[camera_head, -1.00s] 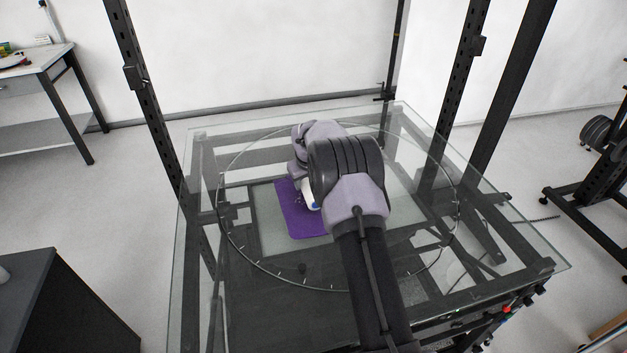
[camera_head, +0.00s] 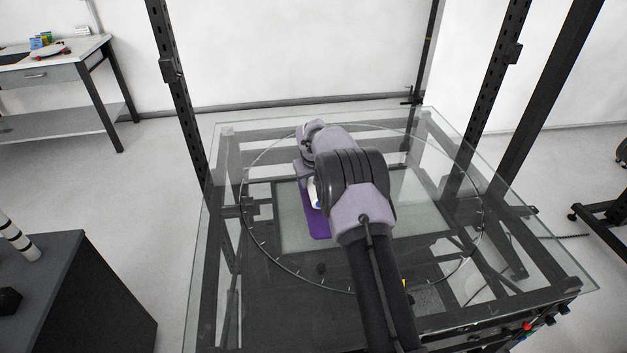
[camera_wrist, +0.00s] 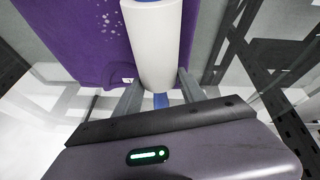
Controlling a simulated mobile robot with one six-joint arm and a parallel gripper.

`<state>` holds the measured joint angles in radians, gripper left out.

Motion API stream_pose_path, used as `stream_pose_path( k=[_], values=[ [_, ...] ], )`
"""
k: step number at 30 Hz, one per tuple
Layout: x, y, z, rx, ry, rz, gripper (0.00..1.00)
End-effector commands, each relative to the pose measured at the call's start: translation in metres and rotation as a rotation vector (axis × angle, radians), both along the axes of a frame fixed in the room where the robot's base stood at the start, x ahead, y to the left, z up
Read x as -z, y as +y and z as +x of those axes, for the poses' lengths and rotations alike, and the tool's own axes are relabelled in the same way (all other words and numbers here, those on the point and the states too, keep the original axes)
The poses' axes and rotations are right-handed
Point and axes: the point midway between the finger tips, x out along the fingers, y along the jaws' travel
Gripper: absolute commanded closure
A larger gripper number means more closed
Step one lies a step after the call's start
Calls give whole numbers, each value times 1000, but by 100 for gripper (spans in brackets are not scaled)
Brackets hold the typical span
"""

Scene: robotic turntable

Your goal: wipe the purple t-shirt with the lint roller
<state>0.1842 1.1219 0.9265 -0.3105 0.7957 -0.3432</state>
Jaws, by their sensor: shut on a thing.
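The purple t-shirt (camera_head: 318,226) lies flat on the glass turntable (camera_head: 262,240); my arm hides much of it in the head view. In the wrist view the t-shirt (camera_wrist: 75,40) fills the upper left and has pale specks on it. The lint roller (camera_wrist: 155,45) has a white roll and a blue handle, and its roll is over the right part of the t-shirt. I cannot tell whether it touches the cloth. My gripper (camera_wrist: 160,95) is shut on the lint roller's blue handle. The roller (camera_head: 314,193) also shows partly beside my arm in the head view.
Dark upright posts (camera_head: 176,90) of the frame stand around the glass. A side table (camera_head: 60,75) with small items is at the far left. A dark cabinet (camera_head: 75,290) stands at the near left. The glass around the t-shirt looks clear.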

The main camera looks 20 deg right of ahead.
Motion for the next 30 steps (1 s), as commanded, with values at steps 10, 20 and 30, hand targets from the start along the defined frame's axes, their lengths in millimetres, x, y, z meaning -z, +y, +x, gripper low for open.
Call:
stream_pose_path(
  k=[10, 20, 30],
  values=[
    [3, -32, -6, 0, 0, 0, 85],
    [1, -64, -12, 2, 2, -1, 85],
    [0, -90, -16, 1, 1, -1, 85]
  ],
)
